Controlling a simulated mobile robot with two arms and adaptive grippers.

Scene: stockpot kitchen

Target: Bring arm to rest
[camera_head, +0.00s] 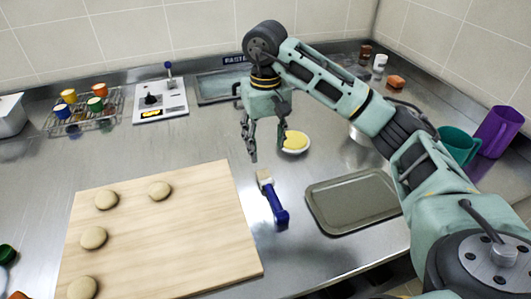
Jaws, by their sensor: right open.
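My right arm comes in from the right side and reaches over the steel counter (330,170). My right gripper (268,150) hangs downward near the middle of the view, open and empty. Its fingers are above the counter, left of a small white dish with yellow contents (295,142) and behind a blue-handled brush (273,199). My left gripper and arm are not in view.
A wooden board (170,240) with several dough balls lies at front left. A grey tray (354,199) lies right of the brush. A rack of cups (85,112) and a scale (160,103) stand behind. Purple (496,130) and teal (458,146) pitchers stand right.

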